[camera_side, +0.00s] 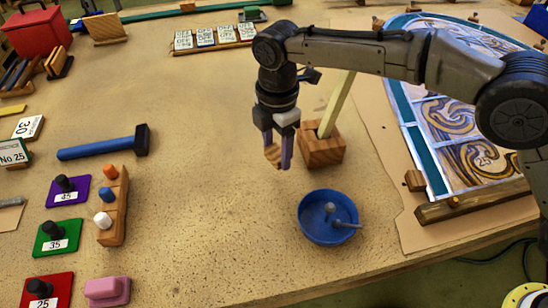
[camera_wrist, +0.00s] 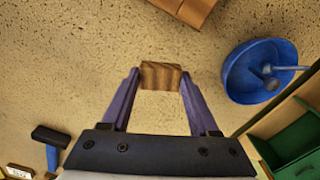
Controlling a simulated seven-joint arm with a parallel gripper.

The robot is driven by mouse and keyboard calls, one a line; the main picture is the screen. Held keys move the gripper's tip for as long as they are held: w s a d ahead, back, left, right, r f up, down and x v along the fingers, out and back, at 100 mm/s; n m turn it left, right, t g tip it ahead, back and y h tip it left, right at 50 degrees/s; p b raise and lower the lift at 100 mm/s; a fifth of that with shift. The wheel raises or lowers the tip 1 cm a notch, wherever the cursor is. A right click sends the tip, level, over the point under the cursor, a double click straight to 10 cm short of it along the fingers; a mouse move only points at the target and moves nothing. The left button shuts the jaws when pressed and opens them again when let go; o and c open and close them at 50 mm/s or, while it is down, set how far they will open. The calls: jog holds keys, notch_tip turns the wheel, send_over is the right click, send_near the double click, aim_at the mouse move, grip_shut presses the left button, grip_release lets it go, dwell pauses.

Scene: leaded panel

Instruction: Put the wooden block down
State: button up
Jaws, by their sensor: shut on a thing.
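My gripper (camera_side: 277,150) is shut on a small wooden block (camera_side: 272,155) with striped grain. The block also shows between the purple fingertips in the wrist view (camera_wrist: 161,75). In the side view the gripper points down over the middle of the bench, left of a larger wooden holder and up and left of a blue bowl. The block appears to be above the bench top (camera_side: 200,180), but the exact gap cannot be told.
A blue bowl (camera_side: 312,225) with grey pieces stands nearby. A wooden holder (camera_side: 322,154) with a pale stick stands close right of my gripper. A blue-handled hammer (camera_side: 100,147) and wooden peg rack (camera_side: 113,222) lie left. The leaded panel (camera_side: 455,115) is right. Bench between hammer and gripper is clear.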

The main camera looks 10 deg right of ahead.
aim_at(274, 151)
jog(key=shift+w+a+f, duration=0.25)
jog(key=shift+f, duration=1.65)
jog(key=shift+f, duration=0.1)
jog(key=o, duration=1.3)
notch_tip(274, 151, up, 12)
jog(key=shift+r, duration=0.15)
